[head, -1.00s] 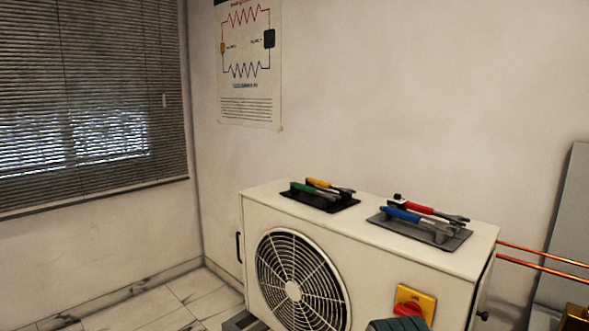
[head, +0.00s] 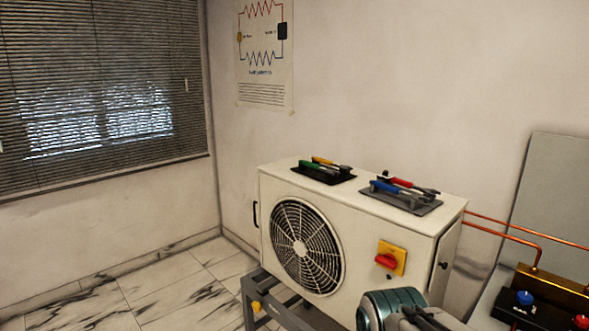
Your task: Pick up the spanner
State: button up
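Several hand tools with coloured handles lie on top of the white fan unit (head: 375,235). A green-handled tool (head: 311,167) and a yellow-handled tool (head: 324,162) rest on the black mat (head: 341,179). A blue-handled tool (head: 388,188) and a red-handled tool (head: 402,182) rest on the grey mat (head: 425,209). Their metal ends are too small for me to tell which is the spanner. My gripper (head: 425,318) shows only in part at the bottom edge, in front of and below the unit's top, apart from the tools. Its fingertips are not clear.
The unit stands on a grey metal frame (head: 268,301). A red and yellow switch (head: 391,258) is on its front. Marble floor (head: 170,285) is clear at left.

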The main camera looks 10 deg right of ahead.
aim_at(311, 164)
jog(key=u, duration=0.7)
jog(key=i, duration=0.8)
jog(key=u, duration=0.5)
jog(key=i, duration=0.85)
jog(key=z, duration=1.15)
jog(key=i, duration=0.6)
jog(key=z, duration=0.65)
